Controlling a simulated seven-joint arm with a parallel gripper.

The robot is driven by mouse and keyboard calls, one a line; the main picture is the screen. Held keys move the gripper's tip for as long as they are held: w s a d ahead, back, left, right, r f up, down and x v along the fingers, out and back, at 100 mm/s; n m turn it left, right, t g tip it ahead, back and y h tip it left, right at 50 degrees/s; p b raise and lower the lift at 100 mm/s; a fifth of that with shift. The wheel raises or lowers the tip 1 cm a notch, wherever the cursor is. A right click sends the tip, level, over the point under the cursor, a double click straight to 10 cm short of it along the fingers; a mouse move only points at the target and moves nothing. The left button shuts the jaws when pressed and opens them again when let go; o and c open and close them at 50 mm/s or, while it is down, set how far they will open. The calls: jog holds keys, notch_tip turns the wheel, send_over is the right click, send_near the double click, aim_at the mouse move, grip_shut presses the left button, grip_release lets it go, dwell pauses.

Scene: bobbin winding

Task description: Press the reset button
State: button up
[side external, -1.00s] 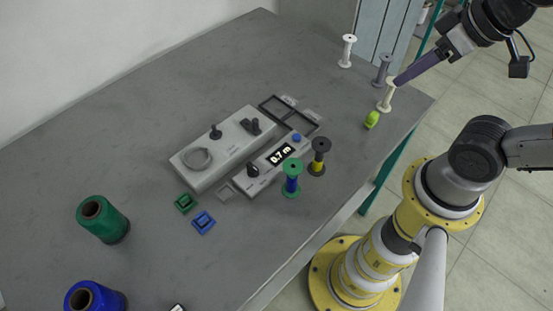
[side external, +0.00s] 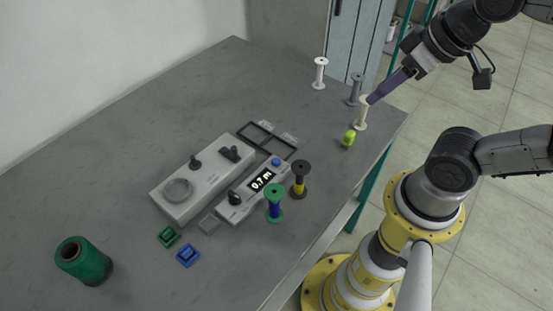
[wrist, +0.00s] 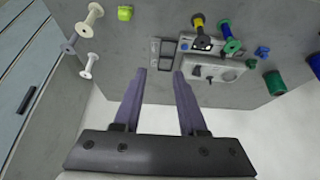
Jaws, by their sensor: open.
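The blue round button (side external: 276,162) sits at the far end of the narrow grey box (side external: 240,205), beyond its display reading 0.7 m. In the wrist view the button (wrist: 184,46) is a small blue spot at the box's end. My gripper (side external: 370,100) has long purple fingers. In the wrist view the fingers (wrist: 159,72) are spread apart with nothing between them. They are well away from the button. In the side view the fingertips overlap the top of a cream bobbin (side external: 361,115), but the wrist view shows the bobbins off to the left of the fingers.
Yellow-and-black (side external: 299,180) and green-and-blue (side external: 274,203) bobbins stand beside the box. A wider grey unit (side external: 205,180) with a ring and levers lies alongside. Dark frames (side external: 267,139) lie beyond. A lime object (side external: 348,138) and a green spool (side external: 83,262) are on the table.

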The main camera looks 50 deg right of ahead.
grip_shut()
dwell(1.4)
